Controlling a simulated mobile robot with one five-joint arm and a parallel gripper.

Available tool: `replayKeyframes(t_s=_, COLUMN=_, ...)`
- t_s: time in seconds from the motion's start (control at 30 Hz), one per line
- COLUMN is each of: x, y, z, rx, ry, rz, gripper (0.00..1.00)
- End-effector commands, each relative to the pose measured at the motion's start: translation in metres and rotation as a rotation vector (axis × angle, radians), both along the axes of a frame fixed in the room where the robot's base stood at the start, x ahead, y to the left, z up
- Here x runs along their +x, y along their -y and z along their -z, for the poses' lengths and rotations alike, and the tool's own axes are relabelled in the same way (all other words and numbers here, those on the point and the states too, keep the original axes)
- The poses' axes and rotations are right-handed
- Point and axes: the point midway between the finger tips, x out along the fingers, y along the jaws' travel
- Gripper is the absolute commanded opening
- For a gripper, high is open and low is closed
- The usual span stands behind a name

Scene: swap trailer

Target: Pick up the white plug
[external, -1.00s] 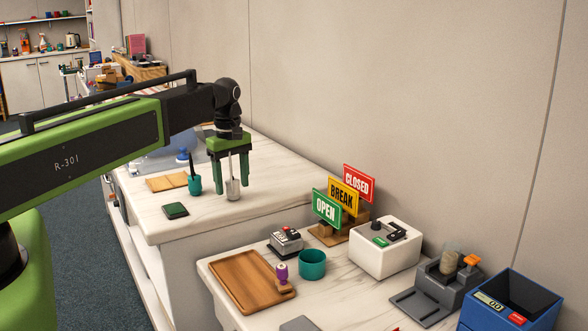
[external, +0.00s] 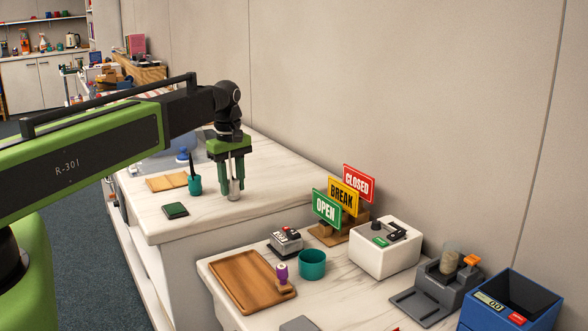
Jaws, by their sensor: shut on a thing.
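The white plug (external: 234,193), a small grey-white cylinder with a thin upright stem, is at the right part of the far counter (external: 215,210). It appears upright, with its bottom at or very near the counter top. My gripper (external: 232,182) points straight down over it, and its green fingers are closed on the stem and upper part. The fingers hide part of the stem.
Left of the plug stand a teal cup (external: 195,185) with a dark-handled tool, a green pad (external: 175,210) and a wooden board (external: 167,182). The near counter holds signs (external: 343,195), a tray (external: 248,284) and several devices. A wall (external: 400,110) rises behind.

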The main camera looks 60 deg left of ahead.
Motion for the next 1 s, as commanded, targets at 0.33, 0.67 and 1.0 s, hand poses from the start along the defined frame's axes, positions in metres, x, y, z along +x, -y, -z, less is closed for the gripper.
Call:
replayKeyframes(t_s=0.33, x=0.0, y=0.0, z=-0.038, rx=0.0, ry=0.0, rz=0.0, gripper=0.0)
replayKeyframes(t_s=0.67, x=-0.002, y=0.064, z=-0.085, rx=0.0, ry=0.0, rz=0.004, gripper=0.0)
replayKeyframes(t_s=1.0, x=0.0, y=0.114, z=-0.11, rx=0.0, ry=0.0, rz=0.001, gripper=0.0)
